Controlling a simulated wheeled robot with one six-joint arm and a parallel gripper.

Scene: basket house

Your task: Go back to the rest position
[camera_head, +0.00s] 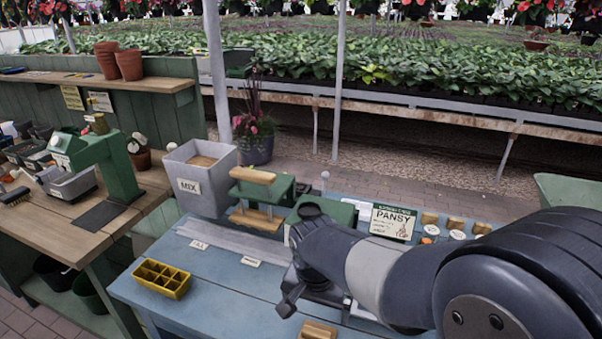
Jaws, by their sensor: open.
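My gripper (291,299) shows dark grey below the bend of my arm, over the blue bench (215,285). It is open, and I see nothing held in it. My arm comes in from the right and hides part of the bench and of what lies behind it. A yellow tray with compartments (162,278) sits on the bench to the left of my gripper, apart from it. A small wooden block (318,330) lies at the bottom edge of the picture, just right of and below my gripper.
Behind my arm stand a green stand with wooden bars (262,198), a grey MIX bin (200,178) and a PANSY sign (392,221) beside several small pots. A wooden bench with a green press (112,168) is at the left. The blue bench between tray and gripper is clear.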

